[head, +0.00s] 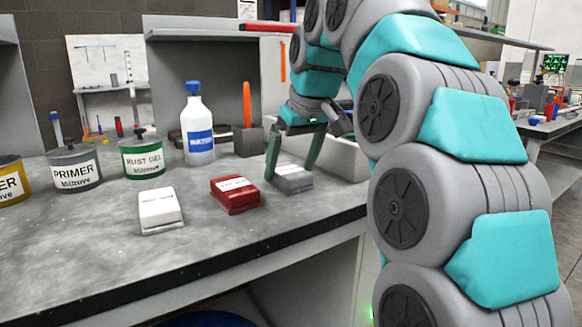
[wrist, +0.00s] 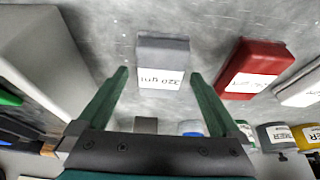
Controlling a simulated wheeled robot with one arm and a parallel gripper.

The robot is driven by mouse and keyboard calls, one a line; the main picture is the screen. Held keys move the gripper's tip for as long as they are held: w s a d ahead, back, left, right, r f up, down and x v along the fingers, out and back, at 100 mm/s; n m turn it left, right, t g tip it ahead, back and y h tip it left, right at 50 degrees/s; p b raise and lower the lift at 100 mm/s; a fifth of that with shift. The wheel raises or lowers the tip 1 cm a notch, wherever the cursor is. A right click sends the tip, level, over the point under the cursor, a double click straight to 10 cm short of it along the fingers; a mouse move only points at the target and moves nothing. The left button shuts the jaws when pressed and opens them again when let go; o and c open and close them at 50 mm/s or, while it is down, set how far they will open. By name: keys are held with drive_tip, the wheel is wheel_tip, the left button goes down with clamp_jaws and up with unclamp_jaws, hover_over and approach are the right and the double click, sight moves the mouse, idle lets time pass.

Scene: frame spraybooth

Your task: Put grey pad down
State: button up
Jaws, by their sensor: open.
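The grey pad (head: 291,180) lies on the workbench to the right of the red pad, near the bench's front edge. It also shows in the wrist view (wrist: 163,49), with a white label reading "320 grit". My gripper (head: 292,172) is open, its two green fingers pointing down at the pad. In the wrist view my gripper (wrist: 157,72) has its fingers spread to either side of the pad's near end, with visible gaps. The head view does not show clearly whether the fingertips overlap the pad's sides.
The red pad (head: 235,194) and a white pad (head: 160,210) lie to the left. A white bottle (head: 197,130), a green-banded can (head: 143,157) and a primer can (head: 74,168) stand behind. A pale bin (head: 345,158) stands close on the right. The bench front (head: 220,255) is clear.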

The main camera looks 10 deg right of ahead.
drive_tip(key=p+v, duration=0.2)
drive_tip(key=v, duration=0.5)
drive_tip(key=shift+p, duration=0.35)
drive_tip(key=shift+f, duration=0.1)
